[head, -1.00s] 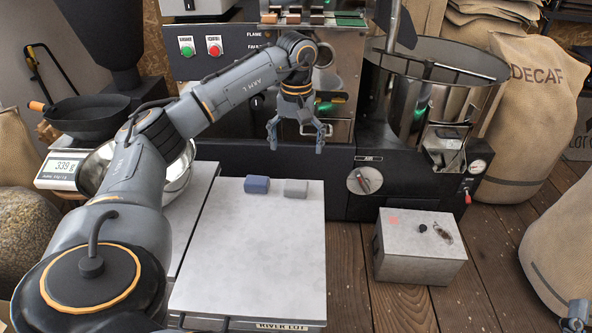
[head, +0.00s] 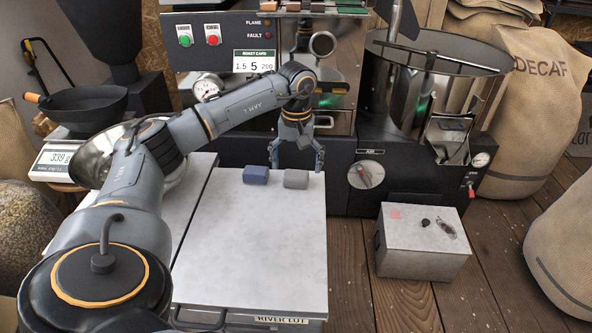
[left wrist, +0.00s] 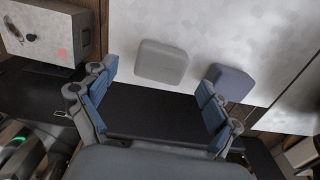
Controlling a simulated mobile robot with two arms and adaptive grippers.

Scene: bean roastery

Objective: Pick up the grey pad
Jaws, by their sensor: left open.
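The grey pad (head: 296,179) lies flat near the back edge of the light grey table top (head: 256,245). A blue pad (head: 256,175) lies just left of it, a small gap apart. My left gripper (head: 297,170) is open and empty, above and just behind the grey pad. In the left wrist view the grey pad (left wrist: 162,63) sits ahead of my open fingers (left wrist: 152,105), between their lines and apart from them. The blue pad (left wrist: 232,82) shows there by the right finger, partly covered by it. My right gripper is out of view.
The dark roaster (head: 270,105) stands behind the table. A metal box (head: 420,245) with small dark items on top stands on the floor at the right. A steel bowl (head: 90,165) and scale (head: 50,163) are at the left. The table's front is clear.

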